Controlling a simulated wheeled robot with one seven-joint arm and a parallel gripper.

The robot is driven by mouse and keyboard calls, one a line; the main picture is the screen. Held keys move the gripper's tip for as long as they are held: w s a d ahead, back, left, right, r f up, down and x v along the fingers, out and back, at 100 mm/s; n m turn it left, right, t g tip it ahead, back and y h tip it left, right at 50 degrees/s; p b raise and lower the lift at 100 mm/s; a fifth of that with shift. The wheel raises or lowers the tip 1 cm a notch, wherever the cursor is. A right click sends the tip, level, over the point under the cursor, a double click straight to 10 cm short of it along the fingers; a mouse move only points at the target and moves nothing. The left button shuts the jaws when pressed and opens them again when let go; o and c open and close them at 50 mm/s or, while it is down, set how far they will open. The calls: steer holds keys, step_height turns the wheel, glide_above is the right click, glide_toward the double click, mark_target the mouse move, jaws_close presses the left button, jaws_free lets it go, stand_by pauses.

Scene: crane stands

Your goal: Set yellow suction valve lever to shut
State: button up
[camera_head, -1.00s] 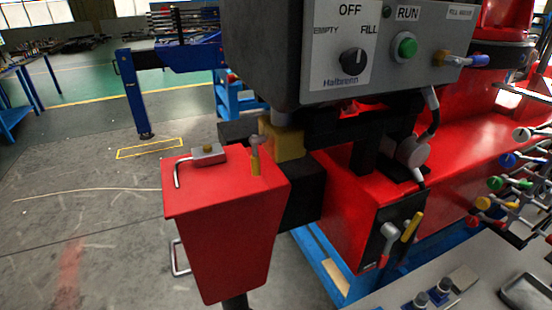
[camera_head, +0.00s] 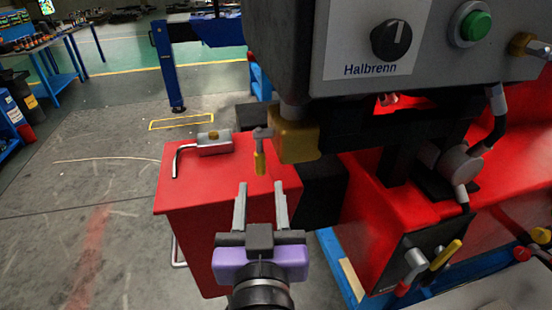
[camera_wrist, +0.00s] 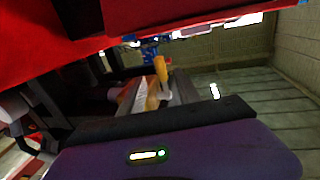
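A small yellow lever (camera_head: 260,163) hangs down from a grey pivot on the side of a yellow valve block (camera_head: 297,140), above the red tank. My gripper (camera_head: 261,188) is in front of the lever in the head view, with its two grey fingers apart and nothing seen between them. The lever appears just beyond the fingertips, in line with the gap. In the wrist view, a yellow lever (camera_wrist: 162,68) shows past the dark gripper body; whether the fingers reach around it cannot be told. A second yellow lever (camera_head: 446,255) sits on a black plate at right.
The red tank (camera_head: 185,195) with a bent metal handle (camera_head: 181,158) on top is left of and below the lever. A grey control box (camera_head: 340,80) overhangs the valve block. Black brackets and the red machine body are at right. Open floor lies at left.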

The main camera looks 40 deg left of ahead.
mark_target(260, 167)
steer(key=shift+w+a+r, duration=0.3)
steer(key=shift+w+a, duration=0.15)
steer(key=shift+a, duration=0.05)
steer(key=p+x, duration=0.1)
steer(key=x, duration=0.5)
steer(key=shift+w+a+f+p, duration=0.1)
steer(key=shift+w+a+p, duration=0.1)
steer(key=shift+w+p, duration=0.1)
jaws_close()
stand_by(0.9)
